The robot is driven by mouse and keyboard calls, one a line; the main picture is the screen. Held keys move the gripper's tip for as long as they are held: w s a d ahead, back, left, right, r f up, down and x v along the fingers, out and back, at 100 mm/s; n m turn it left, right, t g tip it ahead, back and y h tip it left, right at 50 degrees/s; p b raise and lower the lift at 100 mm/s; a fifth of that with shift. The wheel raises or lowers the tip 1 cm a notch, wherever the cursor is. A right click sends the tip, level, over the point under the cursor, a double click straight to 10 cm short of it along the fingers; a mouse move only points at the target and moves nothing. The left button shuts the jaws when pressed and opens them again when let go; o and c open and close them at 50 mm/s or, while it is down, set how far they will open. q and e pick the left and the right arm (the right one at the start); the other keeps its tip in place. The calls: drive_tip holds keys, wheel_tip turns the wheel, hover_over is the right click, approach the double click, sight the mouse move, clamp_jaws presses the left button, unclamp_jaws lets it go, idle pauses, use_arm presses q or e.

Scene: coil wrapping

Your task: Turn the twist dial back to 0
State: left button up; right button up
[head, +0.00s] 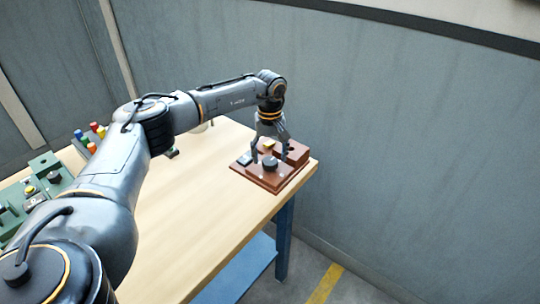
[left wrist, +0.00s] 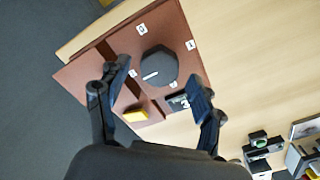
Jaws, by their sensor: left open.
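The twist dial (left wrist: 160,66) is a black, many-sided knob on a reddish-brown board (left wrist: 88,75). A short white line on it points toward the lower left in the left wrist view. Several small white labels surround it, too blurred to read surely. A small dark display (left wrist: 178,100) sits beside the dial. My left gripper (left wrist: 161,76) is open, with one finger on each side of the dial and gaps showing between. In the head view, the dial (head: 269,162) shows below and between the fingers of my left gripper (head: 269,155). My right gripper is not in view.
A yellow block or button (left wrist: 135,115) sits on the board near the left finger. The board lies at a corner of the wooden table (head: 200,225). Green fixtures (head: 45,165) and coloured pegs (head: 90,137) stand at the left. The table's middle is clear.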

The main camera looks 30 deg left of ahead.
use_arm(q)
drive_tip(key=shift+f, duration=0.85)
drive_tip(key=shift+c, duration=0.6)
drive_tip(key=c, duration=1)
drive_tip(key=shift+c, duration=0.2)
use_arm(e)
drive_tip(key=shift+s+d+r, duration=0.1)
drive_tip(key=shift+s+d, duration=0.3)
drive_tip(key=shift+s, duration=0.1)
